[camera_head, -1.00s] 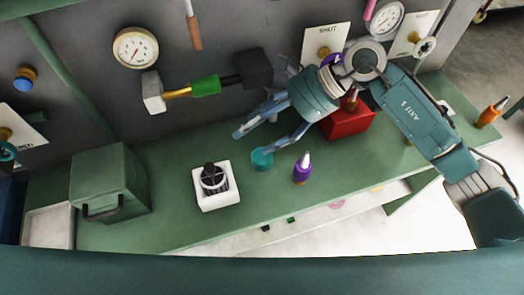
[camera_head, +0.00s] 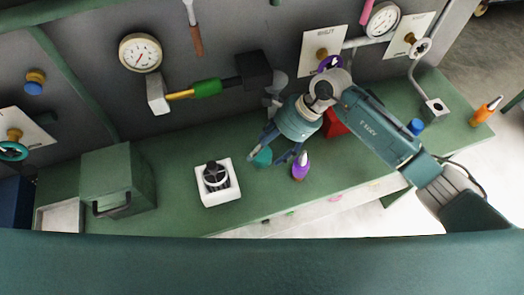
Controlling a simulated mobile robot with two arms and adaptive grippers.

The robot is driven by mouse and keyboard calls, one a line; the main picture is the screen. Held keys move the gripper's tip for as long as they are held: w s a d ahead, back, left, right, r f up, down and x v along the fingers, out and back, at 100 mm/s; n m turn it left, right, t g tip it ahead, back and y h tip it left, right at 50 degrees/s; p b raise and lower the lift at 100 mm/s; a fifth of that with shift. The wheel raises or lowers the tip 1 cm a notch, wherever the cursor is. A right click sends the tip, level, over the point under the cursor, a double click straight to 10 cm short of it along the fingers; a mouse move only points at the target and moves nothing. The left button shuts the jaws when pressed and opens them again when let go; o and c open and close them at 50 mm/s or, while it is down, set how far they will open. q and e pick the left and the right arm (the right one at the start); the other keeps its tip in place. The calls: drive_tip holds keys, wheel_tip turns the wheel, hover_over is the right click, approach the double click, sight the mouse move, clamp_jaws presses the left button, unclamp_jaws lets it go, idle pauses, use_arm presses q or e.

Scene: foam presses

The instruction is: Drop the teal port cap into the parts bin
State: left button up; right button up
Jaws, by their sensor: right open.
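The teal port cap (camera_head: 262,157) is a small round piece on the green bench. My right gripper (camera_head: 266,160) reaches down from the upper right and is open. Its fingers are on either side of the cap, as far as this view shows; I cannot tell whether they touch it. The fingers partly hide the cap. No container is clearly marked as the parts bin; an open pale tray (camera_head: 58,217) sits at the left end of the bench, and a red box (camera_head: 335,123) stands partly hidden behind my right gripper. My left gripper is not in view.
A purple bottle (camera_head: 300,166) stands just right of the cap. A white square holder (camera_head: 218,197) with a black and metal part stands to its left. A green box with a handle (camera_head: 126,180) is farther left. Gauges and valves line the wall behind.

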drive_tip(key=shift+a+f, duration=0.25)
drive_tip(key=shift+f, duration=0.2)
drive_tip(key=shift+c, duration=0.3)
drive_tip(key=c, duration=1.2)
